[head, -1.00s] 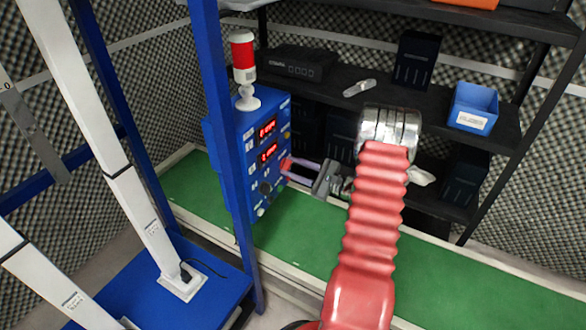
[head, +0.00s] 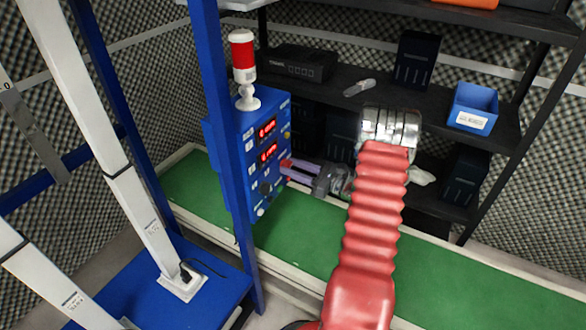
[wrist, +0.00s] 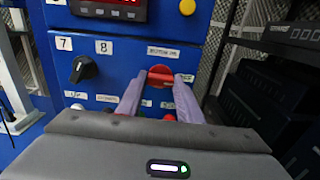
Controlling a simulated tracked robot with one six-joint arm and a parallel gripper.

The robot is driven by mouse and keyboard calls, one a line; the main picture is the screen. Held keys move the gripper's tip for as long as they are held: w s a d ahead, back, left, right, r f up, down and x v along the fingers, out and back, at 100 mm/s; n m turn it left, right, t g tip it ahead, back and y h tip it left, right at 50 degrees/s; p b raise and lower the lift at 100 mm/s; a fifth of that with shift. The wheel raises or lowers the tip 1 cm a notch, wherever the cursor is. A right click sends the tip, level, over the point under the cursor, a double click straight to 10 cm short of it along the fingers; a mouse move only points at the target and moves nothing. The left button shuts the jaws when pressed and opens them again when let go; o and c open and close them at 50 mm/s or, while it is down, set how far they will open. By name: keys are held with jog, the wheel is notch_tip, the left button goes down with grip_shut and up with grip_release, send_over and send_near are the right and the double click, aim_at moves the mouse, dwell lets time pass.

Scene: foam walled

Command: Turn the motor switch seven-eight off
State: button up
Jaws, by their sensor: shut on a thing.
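A blue control box (head: 262,130) stands behind a blue post in the head view; its front also fills the upper wrist view (wrist: 125,55). A black rotary knob (wrist: 83,69) sits at the left, below number labels 7 (wrist: 64,44) and 8 (wrist: 103,47). In the head view my gripper (head: 287,167) reaches the box from the right.
A red and white beacon (head: 243,65) stands on the box. A red-lit display (wrist: 112,10) and a yellow button (wrist: 187,7) are above the knobs. Black shelves (head: 390,95) with a blue bin (head: 473,107) stand behind. A green floor strip (head: 310,238) runs below.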

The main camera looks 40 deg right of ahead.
jog(key=shift+f, duration=0.2)
jog(key=o, duration=0.7)
jog(key=shift+c, duration=0.2)
jog(key=o, duration=0.4)
jog(key=shift+r, duration=0.15)
jog(key=v, duration=1.3)
jog(key=shift+s, duration=0.4)
